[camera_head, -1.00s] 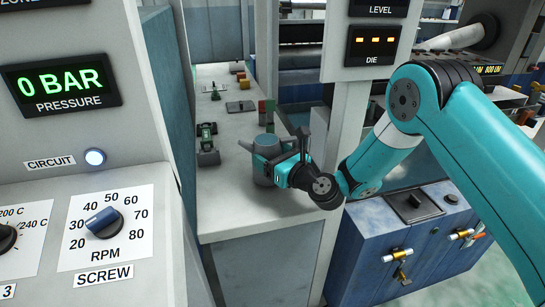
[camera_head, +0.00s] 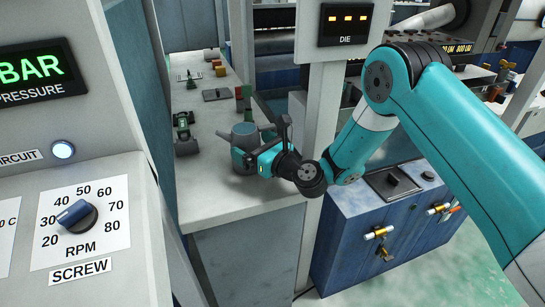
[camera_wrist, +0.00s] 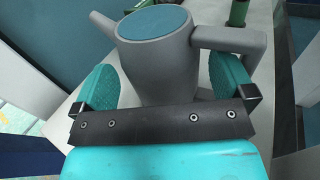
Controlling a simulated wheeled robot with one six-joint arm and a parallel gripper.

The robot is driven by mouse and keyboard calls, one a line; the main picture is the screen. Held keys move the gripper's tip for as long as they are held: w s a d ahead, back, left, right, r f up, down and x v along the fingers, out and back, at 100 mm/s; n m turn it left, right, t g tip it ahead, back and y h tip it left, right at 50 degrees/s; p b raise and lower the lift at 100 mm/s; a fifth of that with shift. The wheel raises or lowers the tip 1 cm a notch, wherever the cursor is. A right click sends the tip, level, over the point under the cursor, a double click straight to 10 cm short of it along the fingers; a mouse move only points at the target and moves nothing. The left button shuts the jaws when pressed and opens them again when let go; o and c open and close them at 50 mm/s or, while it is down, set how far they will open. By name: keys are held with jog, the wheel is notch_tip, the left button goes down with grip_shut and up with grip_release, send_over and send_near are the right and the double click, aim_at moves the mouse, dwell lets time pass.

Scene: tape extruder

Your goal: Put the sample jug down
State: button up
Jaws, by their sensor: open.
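The sample jug is a grey vessel with a blue-green top, a spout and a handle. It stands upright on the pale bench (camera_head: 215,205) in the head view, with its body (camera_head: 243,137) partly hidden by my gripper (camera_head: 252,158). In the wrist view the jug (camera_wrist: 160,65) fills the middle, spout at upper left and handle at right. My gripper (camera_wrist: 165,85) is open, with one teal finger on each side of the jug's body. I cannot tell whether either finger touches it.
A green and black device (camera_head: 184,133) and a dark flat plate (camera_head: 217,94) lie farther back on the bench. Green and brown blocks (camera_head: 243,97) stand behind the jug. A pale post (camera_head: 318,150) rises right of the bench. The control panel (camera_head: 75,200) stands at left.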

jog(key=b+v, duration=0.2)
jog(key=v, duration=0.1)
jog(key=b+v, duration=0.1)
jog(key=v, duration=0.1)
jog(key=shift+d+f, duration=0.1)
jog(key=shift+f, duration=0.25)
jog(key=shift+s+d+b, duration=0.15)
jog(key=shift+b, duration=0.7)
jog(key=b+v, duration=0.2)
jog(key=b, duration=0.2)
jog(key=shift+s, duration=0.15)
jog(key=b+v, duration=0.3)
jog(key=shift+r, duration=0.3)
jog(key=s+a+r+n+g, duration=0.2)
jog(key=s+n+g, duration=0.4)
jog(key=n, duration=0.5)
jog(key=s+a+r+n+g, duration=0.2)
jog(key=s+n+g, duration=0.2)
jog(key=s+n, duration=0.55)
jog(key=s+d+f+n+g+h, duration=0.1)
jog(key=s+d+n+g+h, duration=0.2)
jog(key=s+d+n+h, duration=0.5)
jog(key=s+d+n, duration=0.4)
jog(key=n, duration=0.2)
jog(key=shift+d+f, duration=0.15)
jog(key=shift+d, duration=0.1)
